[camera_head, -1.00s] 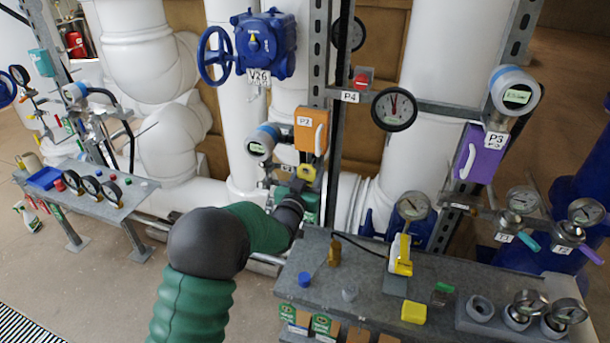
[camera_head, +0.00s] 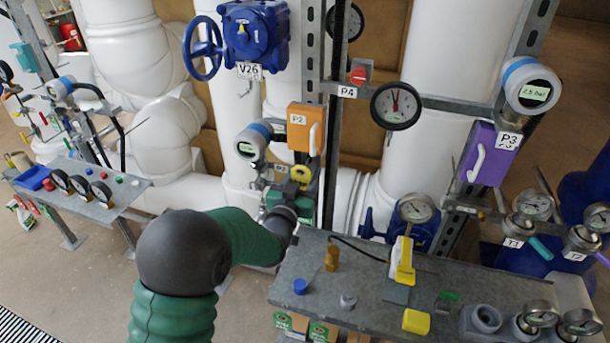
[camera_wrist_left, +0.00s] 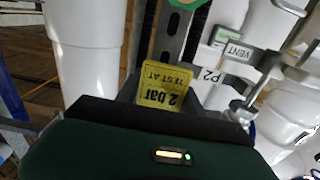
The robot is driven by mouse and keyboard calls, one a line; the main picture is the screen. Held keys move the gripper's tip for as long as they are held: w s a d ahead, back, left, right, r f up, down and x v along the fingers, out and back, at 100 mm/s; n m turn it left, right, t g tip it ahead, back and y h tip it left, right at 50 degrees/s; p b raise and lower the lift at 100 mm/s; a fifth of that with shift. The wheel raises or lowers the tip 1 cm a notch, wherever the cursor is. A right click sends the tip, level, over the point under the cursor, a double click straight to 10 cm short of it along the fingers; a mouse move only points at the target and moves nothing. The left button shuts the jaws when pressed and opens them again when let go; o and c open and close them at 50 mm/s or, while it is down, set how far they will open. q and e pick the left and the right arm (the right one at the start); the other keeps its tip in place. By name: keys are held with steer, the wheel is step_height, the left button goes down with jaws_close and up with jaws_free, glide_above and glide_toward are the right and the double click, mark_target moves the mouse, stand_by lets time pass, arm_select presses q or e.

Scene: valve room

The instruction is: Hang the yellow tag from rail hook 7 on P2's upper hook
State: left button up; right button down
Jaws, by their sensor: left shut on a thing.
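My left gripper (camera_head: 300,197) is at the P2 station, below the orange box labelled P2 (camera_head: 304,128). In the left wrist view the yellow tag (camera_wrist_left: 166,88) stands just beyond my dark green gripper body (camera_wrist_left: 150,150). Its text reads upside down, "2 bar" and "TEST AT". My right gripper is not in view.
A grey bench (camera_head: 375,313) stands in front, with a yellow block (camera_head: 416,321), a brass fitting (camera_head: 332,257) and gauges. A steel post (camera_head: 331,190) rises beside the orange box. A round gauge (camera_head: 396,106) hangs right of it. White pipes (camera_head: 238,150) stand behind.

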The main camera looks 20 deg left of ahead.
mark_target(301, 183)
arm_select(q)
steer(key=shift+d, duration=0.15)
steer(key=shift+s+a+f+b, duration=0.1)
steer(key=shift+s+b, duration=0.1)
steer(key=shift+s, duration=0.65)
steer(key=shift+s+a+b, duration=0.1)
steer(key=shift+s+b, duration=0.05)
steer(key=shift+s, duration=0.7)
steer(key=shift+s+b, duration=0.35)
steer(key=shift+s, duration=1.35)
